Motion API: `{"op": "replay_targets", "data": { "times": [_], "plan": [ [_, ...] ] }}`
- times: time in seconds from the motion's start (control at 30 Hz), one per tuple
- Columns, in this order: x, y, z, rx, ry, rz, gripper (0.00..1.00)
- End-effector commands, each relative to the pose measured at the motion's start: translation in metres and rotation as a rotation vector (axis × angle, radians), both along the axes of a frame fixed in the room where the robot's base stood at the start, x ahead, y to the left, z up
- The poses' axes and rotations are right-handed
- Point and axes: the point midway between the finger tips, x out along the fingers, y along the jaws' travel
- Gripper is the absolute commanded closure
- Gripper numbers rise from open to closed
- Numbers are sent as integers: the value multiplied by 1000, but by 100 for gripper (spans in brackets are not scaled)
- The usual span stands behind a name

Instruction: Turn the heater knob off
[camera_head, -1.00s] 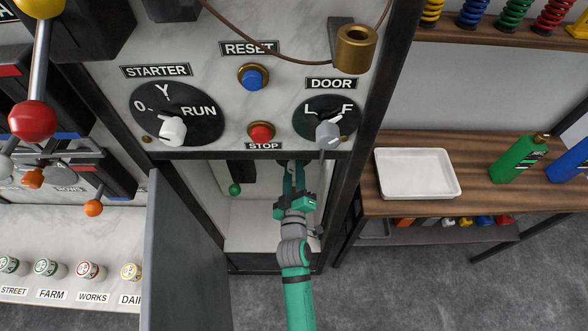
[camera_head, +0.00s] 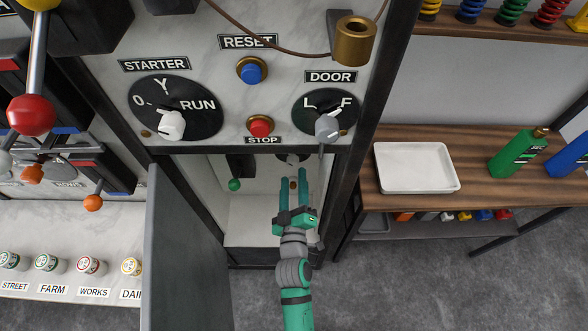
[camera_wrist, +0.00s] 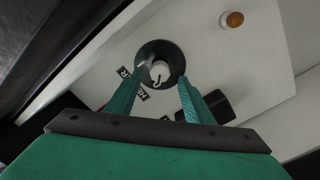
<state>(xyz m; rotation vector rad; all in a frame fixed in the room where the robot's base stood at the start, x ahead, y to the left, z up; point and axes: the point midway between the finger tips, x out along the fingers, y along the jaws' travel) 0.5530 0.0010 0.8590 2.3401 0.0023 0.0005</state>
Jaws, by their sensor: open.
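The heater knob (camera_wrist: 160,72) is a pale knob on a round black dial (camera_wrist: 153,50) on the cabinet's inner wall in the wrist view. A label (camera_wrist: 140,93) beside it is partly covered by my left finger. In the head view only a dark bit of the dial (camera_head: 291,158) shows under the panel edge. My gripper (camera_head: 293,172) reaches into the open compartment with its fingers apart. In the wrist view its teal fingers (camera_wrist: 161,80) stand either side of the knob, with nothing held between them. I cannot tell the knob's setting or its exact distance from the fingertips.
An open grey door (camera_head: 188,255) stands left of my arm. A green ball-ended lever (camera_head: 235,185) hangs inside the compartment. STARTER (camera_head: 172,124) and DOOR knobs (camera_head: 328,128) and red STOP (camera_head: 260,126) sit above. An amber round piece (camera_wrist: 234,19) is on the inner wall.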

Motion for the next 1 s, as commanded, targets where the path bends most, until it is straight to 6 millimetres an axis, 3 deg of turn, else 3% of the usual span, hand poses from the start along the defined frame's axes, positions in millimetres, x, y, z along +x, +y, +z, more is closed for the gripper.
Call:
{"op": "replay_targets", "data": {
  "times": [0.13, 0.33, 1.0],
  "plan": [
    [-25, 0, -1, 1, 2, -1, 53],
    [-43, 0, 0, 1, 1, 0, 53],
    [-47, -1, 0, 0, 0, -3, 53]
  ]
}}
